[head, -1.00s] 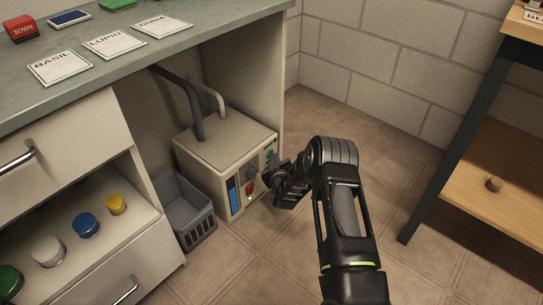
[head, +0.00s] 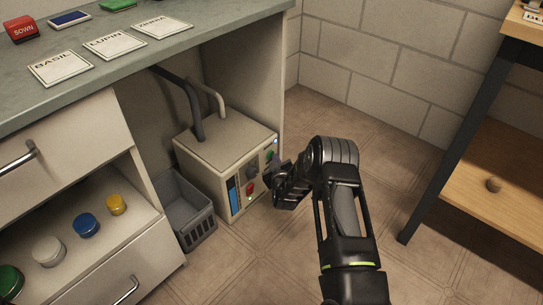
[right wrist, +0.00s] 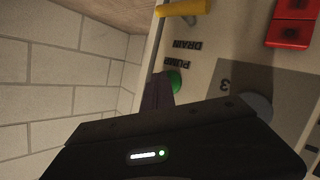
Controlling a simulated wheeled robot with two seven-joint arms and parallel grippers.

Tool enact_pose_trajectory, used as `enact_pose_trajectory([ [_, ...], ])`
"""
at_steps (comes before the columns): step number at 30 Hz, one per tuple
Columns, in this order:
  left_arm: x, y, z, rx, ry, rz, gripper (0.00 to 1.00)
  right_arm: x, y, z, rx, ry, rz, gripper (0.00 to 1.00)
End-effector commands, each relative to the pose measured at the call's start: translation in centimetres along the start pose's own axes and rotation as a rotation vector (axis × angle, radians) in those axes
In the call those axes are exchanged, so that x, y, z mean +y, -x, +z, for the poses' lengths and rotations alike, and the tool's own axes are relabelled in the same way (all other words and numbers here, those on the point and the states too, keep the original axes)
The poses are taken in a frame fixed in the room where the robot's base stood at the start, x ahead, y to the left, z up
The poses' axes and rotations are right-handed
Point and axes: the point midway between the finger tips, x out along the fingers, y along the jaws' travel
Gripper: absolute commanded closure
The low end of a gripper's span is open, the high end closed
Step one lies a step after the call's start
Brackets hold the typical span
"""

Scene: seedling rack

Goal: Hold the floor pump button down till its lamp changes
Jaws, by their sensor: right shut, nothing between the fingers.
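The pump unit (head: 222,140) is a cream box on the floor under the bench. Its front panel carries a green button (head: 270,155), a grey knob, a red switch (head: 250,188) and a blue gauge strip. A small bluish-white lit spot (head: 275,141) shows at the panel's upper right. In the right wrist view the green button (right wrist: 175,81) sits by the label PUMP. My right gripper (head: 275,180) is shut and empty, just in front of the panel. Its dark finger (right wrist: 157,92) overlaps the green button's edge in the wrist view; I cannot tell whether they touch. My left gripper is out of view.
Two hoses (head: 197,110) rise from the box. A grey crate (head: 183,205) stands left of it. The bench side panel (head: 262,80) is close behind. A yellow handle (right wrist: 183,9) and red blocks (right wrist: 290,30) are on the panel. Floor to the right is clear.

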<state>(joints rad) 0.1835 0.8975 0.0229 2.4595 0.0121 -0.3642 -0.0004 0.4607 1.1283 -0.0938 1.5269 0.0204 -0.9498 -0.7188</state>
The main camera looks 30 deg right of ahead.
Motion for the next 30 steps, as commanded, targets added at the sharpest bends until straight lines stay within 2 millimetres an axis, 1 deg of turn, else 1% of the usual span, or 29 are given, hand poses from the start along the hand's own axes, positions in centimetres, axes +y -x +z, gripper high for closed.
enact_pose_trajectory([
  [7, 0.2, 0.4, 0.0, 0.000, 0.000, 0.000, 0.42, 0.6, 0.8, 0.5, -0.001, 0.002, -0.001, 1.00],
  [20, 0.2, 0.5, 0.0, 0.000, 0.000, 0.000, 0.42, 0.8, 1.0, 0.8, -0.001, 0.001, 0.000, 1.00],
  [23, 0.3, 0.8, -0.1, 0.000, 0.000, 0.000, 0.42, 1.1, 1.4, 1.0, -0.003, 0.001, 0.001, 1.00],
  [30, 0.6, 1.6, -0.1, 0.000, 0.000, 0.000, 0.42, 2.3, 3.1, 2.1, -0.003, 0.001, 0.000, 1.00],
])
